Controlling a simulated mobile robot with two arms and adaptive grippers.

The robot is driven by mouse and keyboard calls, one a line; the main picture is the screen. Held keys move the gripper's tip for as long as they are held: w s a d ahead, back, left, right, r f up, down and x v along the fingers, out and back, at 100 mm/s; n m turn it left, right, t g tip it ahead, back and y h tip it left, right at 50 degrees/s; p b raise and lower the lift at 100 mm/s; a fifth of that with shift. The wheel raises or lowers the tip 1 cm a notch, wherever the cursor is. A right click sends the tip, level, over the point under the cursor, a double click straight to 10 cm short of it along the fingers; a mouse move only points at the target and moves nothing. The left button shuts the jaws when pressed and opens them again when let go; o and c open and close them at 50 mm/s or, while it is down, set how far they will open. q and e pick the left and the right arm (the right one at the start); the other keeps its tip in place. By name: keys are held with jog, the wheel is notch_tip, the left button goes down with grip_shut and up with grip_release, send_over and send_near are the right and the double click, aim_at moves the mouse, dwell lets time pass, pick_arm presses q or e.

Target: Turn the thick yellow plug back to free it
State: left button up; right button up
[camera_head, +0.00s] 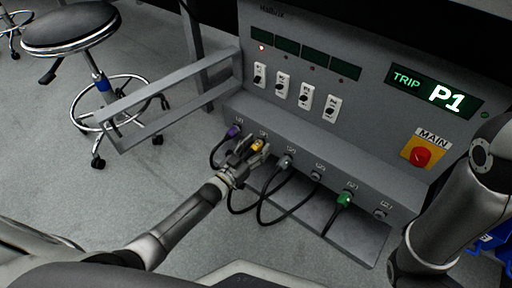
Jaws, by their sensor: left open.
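The thick yellow plug (257,146) sits at the second socket from the left on the grey panel's sloped ledge. My left gripper (252,151) reaches up to it from the lower left. Its fingers are open, one on each side of the plug. I cannot tell whether they touch it. The fingers and wrist hide much of the plug and its cable. My right arm (447,205) stands at the right edge, and its gripper is out of view.
A purple plug (234,131) is close left of the gripper, and a grey plug (285,161) close right. A green plug (345,198) is farther right. Black cables loop below. Above are white switches (305,97), a red MAIN button (420,156) and a "TRIP P1" display (435,92). A stool (72,28) stands left.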

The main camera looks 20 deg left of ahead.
pick_arm(q)
jog(key=shift+s, duration=0.1)
jog(key=shift+s+a+f, duration=0.1)
jog(key=shift+s+a, duration=0.05)
jog(key=shift+s, duration=0.1)
jog(key=v, duration=1.1)
